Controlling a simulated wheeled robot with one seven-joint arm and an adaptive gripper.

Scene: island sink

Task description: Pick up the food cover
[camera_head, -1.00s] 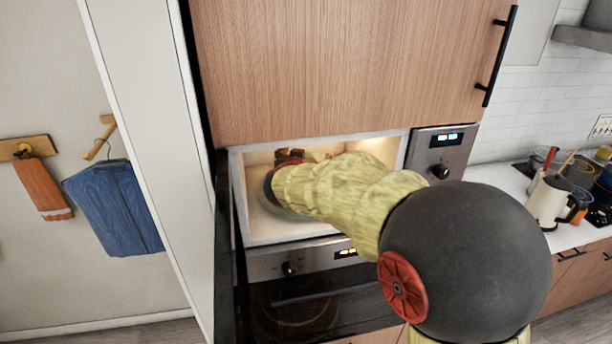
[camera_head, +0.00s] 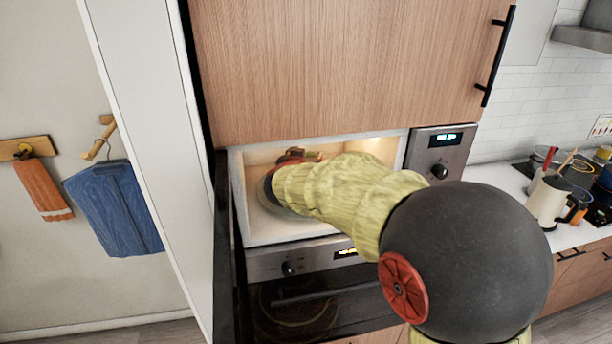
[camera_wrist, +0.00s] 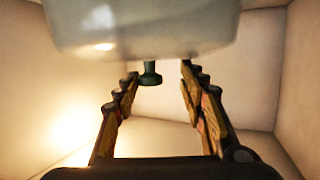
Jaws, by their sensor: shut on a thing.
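The food cover (camera_wrist: 140,28) is a pale, smooth, rounded shell with a dark green knob; it fills the top of the wrist view. My gripper (camera_wrist: 160,74) has its two brown fingers on either side of the knob and is shut on the cover. A small gap seems to show beside the right finger, and the exact contact is hard to see. In the head view my gripper (camera_head: 297,157) is inside the lit microwave. My arm hides most of the cover there.
The open microwave's pale frame (camera_head: 290,239) surrounds my arm closely. Its dark door (camera_head: 226,230) stands open on the left. A wooden cabinet (camera_head: 340,70) is above and an oven (camera_head: 320,300) below. A white kettle (camera_head: 549,200) stands on the right counter.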

